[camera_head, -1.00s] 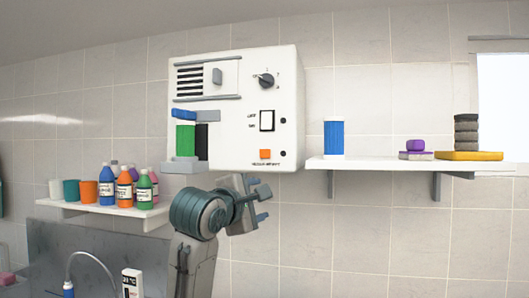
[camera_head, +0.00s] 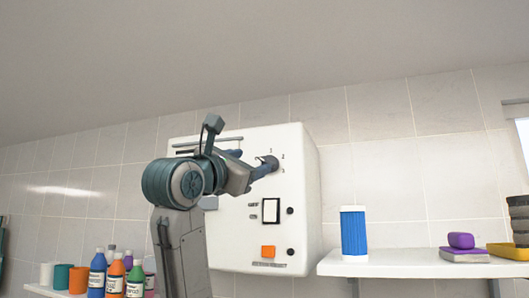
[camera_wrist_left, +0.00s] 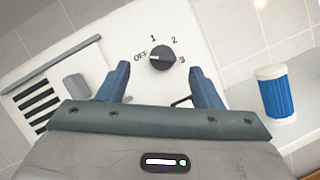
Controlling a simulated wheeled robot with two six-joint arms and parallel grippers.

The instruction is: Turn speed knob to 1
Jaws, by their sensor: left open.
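The speed knob (camera_wrist_left: 161,57) is black and round, on the white machine front (camera_head: 300,200). In the left wrist view the marks OFF, 1, 2 and 3 run around it from left to right. My left gripper (camera_head: 254,162) is raised in front of the upper part of the machine. Its blue fingers (camera_wrist_left: 158,76) are open, one to each side of the knob in the wrist view, with nothing between them. The knob (camera_head: 270,163) is partly hidden by a finger in the head view. My right gripper is out of view.
A switch (camera_head: 271,210) and an orange button (camera_head: 268,252) sit lower on the machine. A blue cylinder (camera_head: 354,232) stands on the right shelf (camera_head: 400,267) with purple and yellow items. Several bottles (camera_head: 115,278) stand low on the left.

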